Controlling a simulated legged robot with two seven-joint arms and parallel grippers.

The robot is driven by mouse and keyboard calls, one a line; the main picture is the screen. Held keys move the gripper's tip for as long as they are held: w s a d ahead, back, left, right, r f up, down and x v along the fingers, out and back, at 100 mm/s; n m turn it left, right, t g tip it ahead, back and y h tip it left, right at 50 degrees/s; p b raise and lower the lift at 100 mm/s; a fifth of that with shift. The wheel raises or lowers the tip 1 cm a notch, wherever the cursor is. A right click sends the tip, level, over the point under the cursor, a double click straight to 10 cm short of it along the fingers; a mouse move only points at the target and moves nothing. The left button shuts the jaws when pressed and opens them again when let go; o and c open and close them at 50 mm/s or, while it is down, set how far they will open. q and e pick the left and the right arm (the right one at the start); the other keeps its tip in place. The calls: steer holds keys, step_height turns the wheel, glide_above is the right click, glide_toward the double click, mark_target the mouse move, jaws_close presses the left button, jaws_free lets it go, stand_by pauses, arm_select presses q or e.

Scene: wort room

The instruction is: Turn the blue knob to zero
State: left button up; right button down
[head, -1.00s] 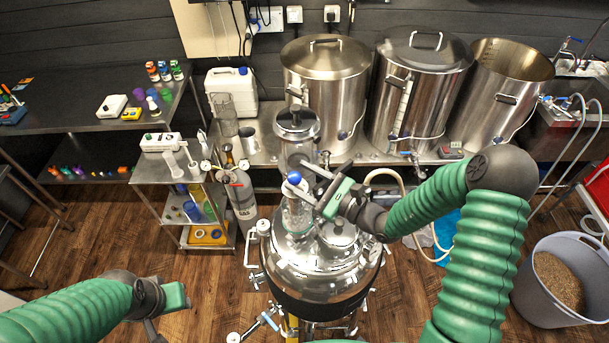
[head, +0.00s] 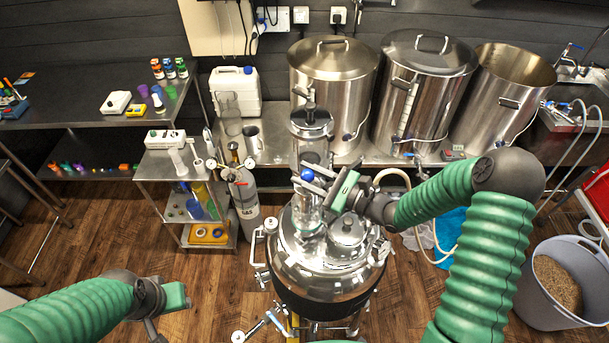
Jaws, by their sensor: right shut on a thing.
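The blue knob (head: 307,174) is a small round blue piece at the upper end of a clear glass column (head: 309,212) on the lid of the steel vessel (head: 325,265). My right gripper (head: 311,178) comes in from the right, with its fingers shut around the knob and partly covering it. No scale or zero mark can be read at this size. My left gripper (head: 165,318) is low at the left, far from the vessel. Its fingers run down to the picture's lower edge, and their gap cannot be made out.
A tall cylinder (head: 311,140) stands just behind the knob. Steel kettles (head: 333,95) line the back bench. A grey gas bottle (head: 244,195) and a steel trolley (head: 165,225) stand left of the vessel. A grain bucket (head: 545,310) is at the right. Wooden floor at the left front is clear.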

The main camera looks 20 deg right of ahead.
steer(key=shift+d+f+n+g+y+b, duration=0.2)
steer(key=shift+f+n+g+y+b, duration=0.15)
steer(key=shift+n+g+y, duration=0.85)
steer(key=shift+g+y, duration=0.1)
steer(key=shift+g, duration=0.1)
steer(key=n+g+y+b, duration=0.1)
steer(key=g, duration=0.1)
steer(key=n+g+b, duration=0.1)
steer(key=shift+a+n+g+y, duration=0.2)
steer(key=shift+n+g+y, duration=0.2)
steer(key=n+g+y+b, duration=0.1)
steer(key=n+g+b, duration=0.1)
steer(key=g, duration=0.1)
steer(key=shift+d+f, duration=0.1)
steer(key=shift+d, duration=0.05)
steer(key=shift+s+r+n+g+b, duration=0.15)
steer(key=shift+n+g+b, duration=0.5)
steer(key=shift+n+g, duration=0.7)
steer(key=shift+r+m+g, duration=0.1)
steer(key=shift+m+g, duration=0.15)
steer(key=shift+g, duration=0.2)
steer(key=c, duration=1)
jaws_free()
steer(key=shift+c, duration=0.2)
steer(key=shift+d, duration=0.15)
